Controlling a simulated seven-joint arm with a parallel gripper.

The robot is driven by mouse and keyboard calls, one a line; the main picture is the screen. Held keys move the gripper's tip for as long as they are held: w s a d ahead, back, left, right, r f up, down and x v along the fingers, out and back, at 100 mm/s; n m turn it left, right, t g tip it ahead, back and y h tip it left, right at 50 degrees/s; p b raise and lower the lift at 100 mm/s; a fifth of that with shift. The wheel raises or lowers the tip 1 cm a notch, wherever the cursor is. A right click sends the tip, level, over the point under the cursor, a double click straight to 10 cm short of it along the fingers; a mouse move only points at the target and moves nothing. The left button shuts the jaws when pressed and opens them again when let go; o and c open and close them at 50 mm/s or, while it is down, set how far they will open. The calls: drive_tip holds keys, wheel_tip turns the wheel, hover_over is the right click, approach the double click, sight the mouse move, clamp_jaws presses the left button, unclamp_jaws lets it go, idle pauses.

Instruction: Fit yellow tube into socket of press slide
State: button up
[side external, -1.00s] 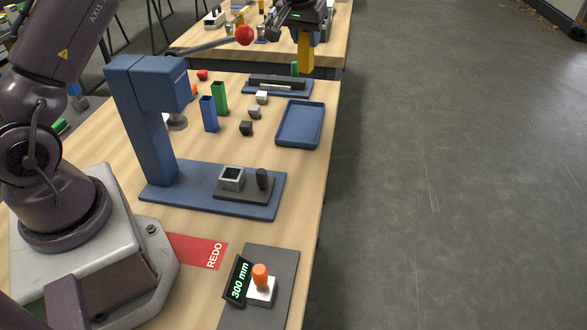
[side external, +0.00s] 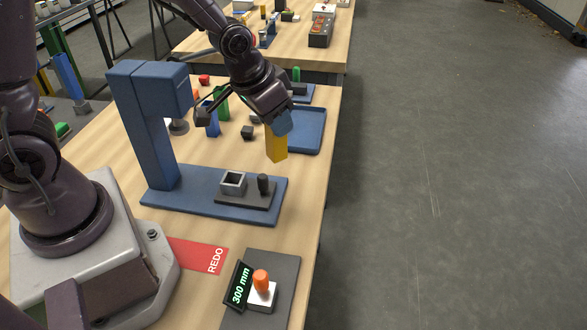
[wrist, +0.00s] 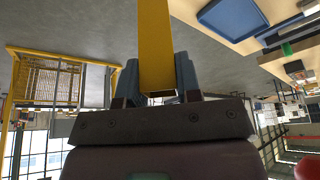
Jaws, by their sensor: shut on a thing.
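My gripper (side external: 280,124) is shut on the yellow tube (side external: 276,146), which hangs nearly upright with a slight tilt above the table. The tube also shows between the fingers in the wrist view (wrist: 155,50). The grey square socket (side external: 233,182) sits on the dark press slide (side external: 246,194), and its opening faces up. A black knob (side external: 263,184) stands on the slide to the right of the socket. The tube is apart from the socket, above and to the right of it in the side view. The blue press (side external: 148,125) stands to the left on its blue base plate.
Blue and green tubes (side external: 221,104) stand behind, partly hidden by my arm. A blue tray (side external: 308,128) lies behind the yellow tube. A red REDO card (side external: 197,254) and a pad with an orange button (side external: 261,280) lie in front.

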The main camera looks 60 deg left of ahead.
drive_tip(key=shift+s+d+f, duration=0.1)
drive_tip(key=shift+d+f, duration=0.5)
drive_tip(key=shift+f, duration=0.05)
drive_tip(key=n, duration=0.2)
drive_tip(key=s+a+n+y, duration=0.1)
drive_tip(key=a+f+n+y, duration=0.1)
drive_tip(key=n, duration=0.1)
drive_tip(key=shift+s+a+n+g, duration=0.1)
drive_tip(key=shift+s+n+g, duration=0.1)
drive_tip(key=shift+n+g, duration=0.1)
drive_tip(key=s+a+r+n+g, duration=0.1)
drive_tip(key=s+a+n+g, duration=0.1)
drive_tip(key=n, duration=0.8)
drive_tip(key=s+a+r+n+g+y, duration=0.1)
drive_tip(key=s+a+n+g, duration=0.2)
drive_tip(key=n, duration=0.8)
drive_tip(key=shift+s+a+g, duration=0.15)
drive_tip(key=shift+a+g, duration=0.25)
drive_tip(key=shift+g, duration=0.7)
drive_tip(key=shift+f, duration=2.9)
